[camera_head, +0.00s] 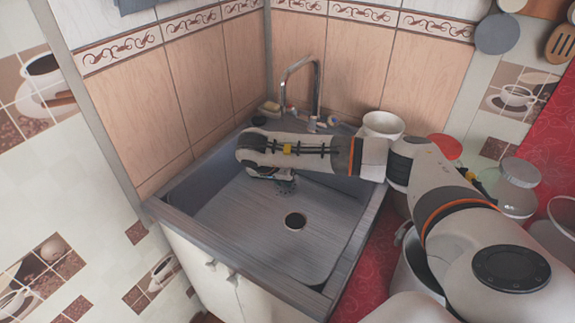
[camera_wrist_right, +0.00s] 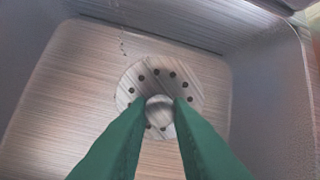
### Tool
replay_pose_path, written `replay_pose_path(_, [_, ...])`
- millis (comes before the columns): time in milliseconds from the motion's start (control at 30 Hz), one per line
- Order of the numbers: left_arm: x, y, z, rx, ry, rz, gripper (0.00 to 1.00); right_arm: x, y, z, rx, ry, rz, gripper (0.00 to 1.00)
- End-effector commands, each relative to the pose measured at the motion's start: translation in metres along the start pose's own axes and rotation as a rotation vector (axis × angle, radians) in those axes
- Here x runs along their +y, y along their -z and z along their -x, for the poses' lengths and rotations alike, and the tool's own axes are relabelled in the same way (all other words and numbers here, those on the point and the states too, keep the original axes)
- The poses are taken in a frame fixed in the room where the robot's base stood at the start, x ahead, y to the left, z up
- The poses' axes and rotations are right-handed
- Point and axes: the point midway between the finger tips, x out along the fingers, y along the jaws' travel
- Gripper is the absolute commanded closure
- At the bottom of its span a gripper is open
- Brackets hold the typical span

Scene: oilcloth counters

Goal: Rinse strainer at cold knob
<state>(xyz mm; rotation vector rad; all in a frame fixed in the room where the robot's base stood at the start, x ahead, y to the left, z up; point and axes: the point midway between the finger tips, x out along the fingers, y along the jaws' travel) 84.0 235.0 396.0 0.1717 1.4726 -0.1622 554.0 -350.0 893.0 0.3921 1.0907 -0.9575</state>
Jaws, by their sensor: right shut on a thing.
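My right gripper (camera_head: 285,184) is low inside the sink, below the faucet. In the right wrist view its green fingers (camera_wrist_right: 160,108) close on the round central knob of the strainer (camera_wrist_right: 136,75), a flat metal disc with a ring of small holes. In the head view the strainer is mostly hidden by the gripper. The faucet (camera_head: 317,85) stands at the back corner of the sink. Small knobs (camera_head: 312,124) sit at its base, partly behind my arm; I cannot tell which is the cold one. My left gripper is out of view.
The metal sink (camera_head: 240,225) has an open dark drain hole (camera_head: 295,220), clear of the gripper. A sponge (camera_head: 269,107) lies on the back rim. A white pot (camera_head: 382,124) and a glass jar (camera_head: 518,178) stand right of the sink. Tiled walls close off the back.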

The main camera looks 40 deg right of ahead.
Motion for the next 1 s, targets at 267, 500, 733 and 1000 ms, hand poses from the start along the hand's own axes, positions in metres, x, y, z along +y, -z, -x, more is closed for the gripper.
replay_pose_path(267, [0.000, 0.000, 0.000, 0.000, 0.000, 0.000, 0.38, 0.000, 0.000, 0.000, 0.000, 0.000, 0.000, 1.00])
replay_pose_path(500, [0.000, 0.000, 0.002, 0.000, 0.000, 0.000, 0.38, 0.000, 0.000, 0.003, 0.000, -0.001, 0.000, 1.00])
replay_pose_path(733, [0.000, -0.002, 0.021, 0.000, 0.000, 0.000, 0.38, -0.005, 0.007, 0.023, 0.000, -0.001, 0.001, 1.00])
replay_pose_path(1000, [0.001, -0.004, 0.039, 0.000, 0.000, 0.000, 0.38, -0.011, 0.019, 0.046, 0.001, -0.001, 0.001, 1.00])
